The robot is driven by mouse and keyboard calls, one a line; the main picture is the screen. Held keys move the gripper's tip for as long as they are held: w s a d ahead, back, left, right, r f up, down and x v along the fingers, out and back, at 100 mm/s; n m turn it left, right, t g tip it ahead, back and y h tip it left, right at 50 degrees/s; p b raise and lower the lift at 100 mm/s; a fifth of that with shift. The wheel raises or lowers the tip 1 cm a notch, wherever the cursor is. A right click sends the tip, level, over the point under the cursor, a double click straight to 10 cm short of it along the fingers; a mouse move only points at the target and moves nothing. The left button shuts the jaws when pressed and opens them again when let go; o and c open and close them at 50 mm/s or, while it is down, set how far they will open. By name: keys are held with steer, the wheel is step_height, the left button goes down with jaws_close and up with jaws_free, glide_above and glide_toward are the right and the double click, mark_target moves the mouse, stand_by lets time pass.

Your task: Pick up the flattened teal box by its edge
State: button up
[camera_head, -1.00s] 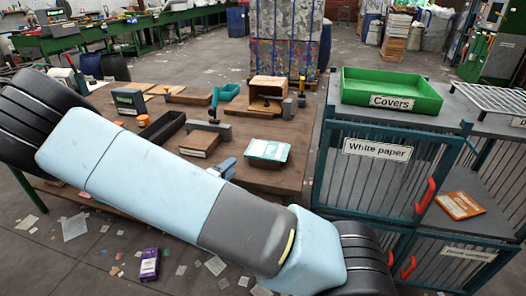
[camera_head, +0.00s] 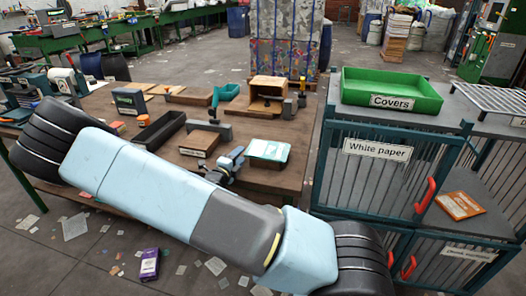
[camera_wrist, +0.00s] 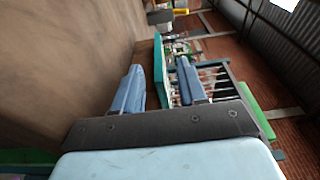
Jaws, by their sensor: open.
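The flattened teal box (camera_head: 268,151), with a pale top and teal edges, lies on the wooden table, right of my gripper (camera_head: 235,160). In the wrist view, my gripper (camera_wrist: 160,66) is open, with its two blue fingers apart. A teal edge of the box (camera_wrist: 158,72) shows between the fingers in that picture, with gaps on both sides. Contact is not visible, and I cannot tell how deep the edge sits between them.
A brown box (camera_head: 200,143) lies left of the teal box, and a black tray (camera_head: 158,131) is farther left. An open wooden box (camera_head: 268,92) stands behind. A cage labelled White paper (camera_head: 378,170) stands right of the table, below a green Covers tray (camera_head: 391,92).

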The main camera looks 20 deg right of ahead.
mark_target(265, 150)
steer(key=x, duration=0.5)
steer(key=shift+s+d+f, duration=0.1)
steer(key=shift+s+f, duration=0.05)
steer(key=shift+f, duration=0.1)
jaws_close()
